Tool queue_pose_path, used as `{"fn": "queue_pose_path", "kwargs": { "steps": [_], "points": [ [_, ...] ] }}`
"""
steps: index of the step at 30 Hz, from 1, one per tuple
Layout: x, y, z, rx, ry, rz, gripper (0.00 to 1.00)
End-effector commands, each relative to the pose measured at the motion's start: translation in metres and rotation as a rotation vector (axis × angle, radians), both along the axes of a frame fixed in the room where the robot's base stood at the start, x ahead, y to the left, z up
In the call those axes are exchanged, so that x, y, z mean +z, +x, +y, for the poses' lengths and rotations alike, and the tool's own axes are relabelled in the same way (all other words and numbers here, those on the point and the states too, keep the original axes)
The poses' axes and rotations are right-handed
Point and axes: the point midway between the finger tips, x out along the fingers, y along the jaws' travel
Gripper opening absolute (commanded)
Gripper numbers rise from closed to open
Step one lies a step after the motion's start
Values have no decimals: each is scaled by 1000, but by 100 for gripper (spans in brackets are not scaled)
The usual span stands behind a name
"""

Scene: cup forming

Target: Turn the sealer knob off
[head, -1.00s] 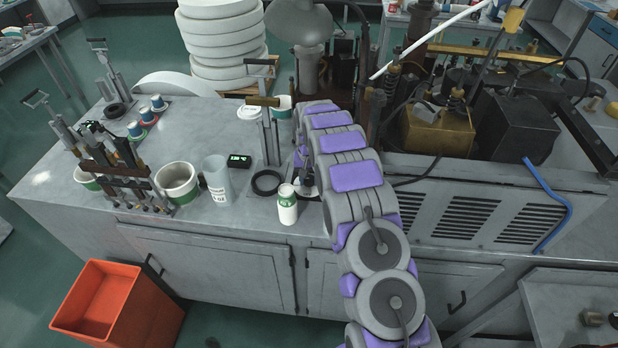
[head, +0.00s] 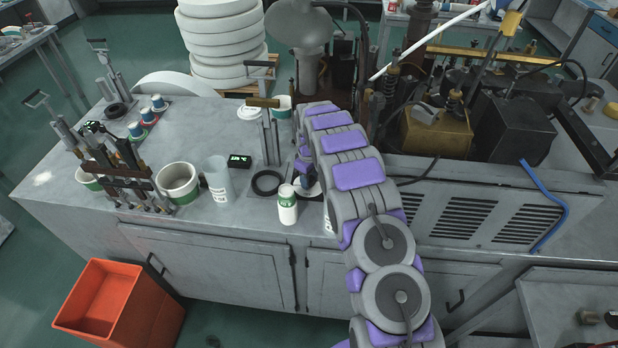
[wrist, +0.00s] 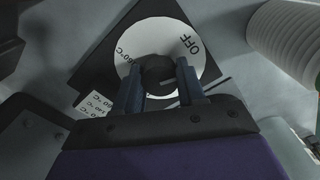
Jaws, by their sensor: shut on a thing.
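The dark round sealer knob (wrist: 159,70) sits at the middle of a white dial (wrist: 152,32) in the wrist view. The dial is printed with "OFF" at its upper right and a temperature ending in "60°C" at its left. My gripper (wrist: 160,84) has one finger on each side of the knob and is shut on it. The fingers hide part of the knob and the lower dial; I cannot tell where the knob points. In the head view my gripper (head: 306,178) is over the dial on the counter, and the knob is mostly hidden.
A white bottle with a green label (head: 288,205) stands close to the gripper at the counter's front. A ribbed white object (wrist: 290,40) is right of the dial.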

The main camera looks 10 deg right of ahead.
Motion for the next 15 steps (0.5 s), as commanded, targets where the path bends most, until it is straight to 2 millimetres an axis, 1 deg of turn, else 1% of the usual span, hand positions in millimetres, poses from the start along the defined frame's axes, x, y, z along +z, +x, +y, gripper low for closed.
{"fn": "queue_pose_path", "kwargs": {
  "steps": [1, 6, 15],
  "points": [
    [4, 4, 0, 38, 0, -13, 9],
    [4, 4, 1, 161, -1, -13, 9],
    [4, 4, 0, 292, 0, -14, 9]
  ]
}}
